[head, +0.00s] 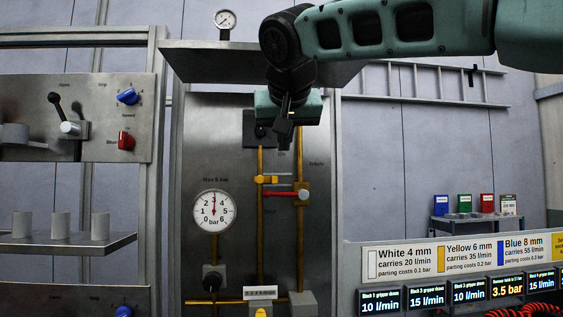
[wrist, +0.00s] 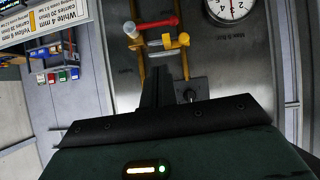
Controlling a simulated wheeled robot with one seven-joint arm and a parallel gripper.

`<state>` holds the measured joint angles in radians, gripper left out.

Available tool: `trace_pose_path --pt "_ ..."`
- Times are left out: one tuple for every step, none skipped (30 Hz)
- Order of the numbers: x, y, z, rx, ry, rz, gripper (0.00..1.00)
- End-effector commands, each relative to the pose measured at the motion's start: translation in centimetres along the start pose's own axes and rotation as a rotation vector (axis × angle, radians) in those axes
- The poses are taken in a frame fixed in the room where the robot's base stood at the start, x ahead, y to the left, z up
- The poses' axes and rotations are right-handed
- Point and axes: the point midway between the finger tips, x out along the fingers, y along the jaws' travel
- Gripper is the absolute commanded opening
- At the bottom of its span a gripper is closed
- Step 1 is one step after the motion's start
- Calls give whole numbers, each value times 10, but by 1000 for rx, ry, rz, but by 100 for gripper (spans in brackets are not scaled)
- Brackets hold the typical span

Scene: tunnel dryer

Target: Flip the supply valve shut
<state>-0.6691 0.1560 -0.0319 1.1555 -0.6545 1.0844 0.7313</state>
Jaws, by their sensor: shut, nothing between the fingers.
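A red lever (head: 284,193) lies level across the steel panel, its brass body on the right-hand of two upright yellow pipes. A short yellow fitting with a pale middle (head: 272,179) sits just above it on the left-hand pipe. The wrist view also shows the red lever (wrist: 157,23) and the yellow fitting (wrist: 158,43). I cannot read which one is the supply valve. My gripper (head: 285,112) is above both, in front of the panel. Its dark fingers (wrist: 156,88) are shut and empty, apart from the lever.
A round pressure gauge (head: 214,211) is left of the pipes. A steel shelf (head: 220,62) juts out above, behind my arm. A black-handled lever (head: 56,105) and red and blue knobs are on the left panel. Displays (head: 425,297) stand at lower right.

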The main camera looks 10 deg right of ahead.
Motion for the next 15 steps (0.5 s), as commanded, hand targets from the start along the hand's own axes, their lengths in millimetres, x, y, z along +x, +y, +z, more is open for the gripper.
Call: trace_pose_path --pt "-5 0 1 0 2 -2 0" --pt "-7 0 1 0 1 -2 0" --pt "-10 0 0 0 1 -1 0" --pt "-12 1 0 0 1 -1 0" --pt "-13 1 0 0 1 -1 0" --pt "-14 1 0 0 1 0 0" --pt "-14 1 0 0 1 0 0" --pt "-14 1 0 0 1 0 0" --pt "-14 1 0 0 0 0 0" --pt "-14 1 0 0 0 0 0" --pt "-14 1 0 0 0 0 0" --pt "-14 1 0 0 0 0 0" --pt "-14 1 0 0 0 0 0" --pt "-14 1 0 0 0 0 0" --pt "-14 1 0 0 0 0 0"
